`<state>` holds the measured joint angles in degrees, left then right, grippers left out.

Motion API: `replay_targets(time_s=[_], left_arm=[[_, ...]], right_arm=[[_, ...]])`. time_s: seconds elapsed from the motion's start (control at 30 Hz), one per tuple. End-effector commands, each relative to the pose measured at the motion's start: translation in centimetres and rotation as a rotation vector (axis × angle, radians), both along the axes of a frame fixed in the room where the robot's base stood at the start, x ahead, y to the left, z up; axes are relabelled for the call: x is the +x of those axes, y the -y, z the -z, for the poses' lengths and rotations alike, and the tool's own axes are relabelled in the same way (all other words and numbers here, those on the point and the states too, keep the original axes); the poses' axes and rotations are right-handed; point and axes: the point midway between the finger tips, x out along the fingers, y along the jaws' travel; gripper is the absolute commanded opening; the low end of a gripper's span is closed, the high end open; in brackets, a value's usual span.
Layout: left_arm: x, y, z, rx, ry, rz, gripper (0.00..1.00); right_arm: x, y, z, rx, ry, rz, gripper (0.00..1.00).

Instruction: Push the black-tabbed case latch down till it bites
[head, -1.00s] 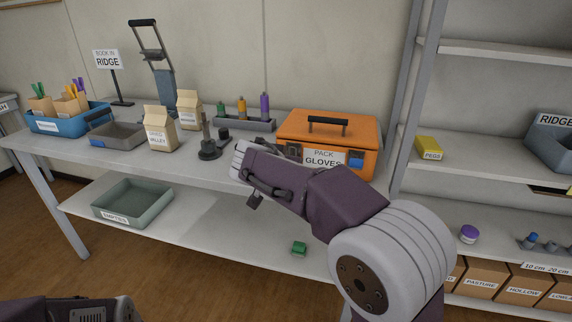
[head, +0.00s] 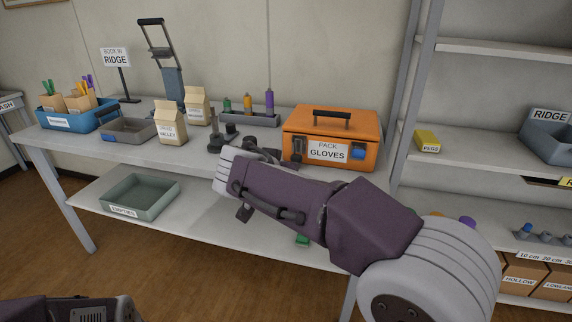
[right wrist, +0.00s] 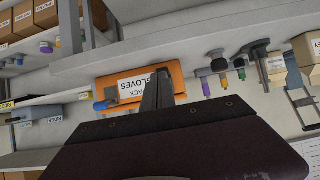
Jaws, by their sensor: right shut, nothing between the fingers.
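The orange case (head: 372,129) stands closed on the bench with a black handle on its lid and a "PACK GLOVES" label on its front. A dark latch (head: 298,149) is at the left of the label and a blue-tabbed latch (head: 358,153) at the right. I cannot tell how far down the dark latch is. My right gripper (head: 272,155) is shut and empty, just left of the dark latch, partly hidden by my wrist. In the right wrist view its fingers (right wrist: 158,88) overlap the case front beside the label; the dark latch is not distinguishable there. My left gripper is out of view.
Left of the case are a rack of coloured-handled tools (head: 246,117), paper bags (head: 171,122), a grey tray (head: 128,131) and a blue bin (head: 78,122). A shelf unit with a yellow box (head: 427,141) stands at the right. A green tray (head: 139,196) is on the lower shelf.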

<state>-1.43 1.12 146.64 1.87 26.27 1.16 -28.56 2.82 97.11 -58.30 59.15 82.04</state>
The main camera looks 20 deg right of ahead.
Motion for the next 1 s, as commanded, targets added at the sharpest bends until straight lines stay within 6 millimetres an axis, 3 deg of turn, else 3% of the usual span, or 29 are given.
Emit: replay_targets(time_s=[0.2,0.57,0.63,0.7,0.77,0.83,0.9,1.0], left_arm=[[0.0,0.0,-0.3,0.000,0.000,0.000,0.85],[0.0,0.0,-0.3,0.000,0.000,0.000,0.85],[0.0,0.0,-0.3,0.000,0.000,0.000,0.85],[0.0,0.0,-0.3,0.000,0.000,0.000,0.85],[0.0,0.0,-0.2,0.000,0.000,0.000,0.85],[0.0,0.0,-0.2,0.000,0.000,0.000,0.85],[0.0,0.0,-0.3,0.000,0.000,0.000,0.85],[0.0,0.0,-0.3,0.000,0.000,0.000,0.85]], right_arm=[[-2.1,-1.3,-0.6,0.000,0.001,-0.002,0.00],[-2.4,-1.3,-0.6,0.000,0.001,0.003,0.00],[-2.3,-0.1,-0.6,-0.001,0.001,0.033,0.00],[-2.2,3.3,-0.1,-0.007,-0.012,0.113,0.00],[-3.5,6.8,2.8,-0.007,-0.087,0.200,0.00],[-6.2,9.6,8.2,0.043,-0.232,0.274,0.00],[-9.6,10.7,13.8,0.100,-0.413,0.275,0.00],[-14.7,10.2,20.3,0.200,-0.641,0.205,0.00]])
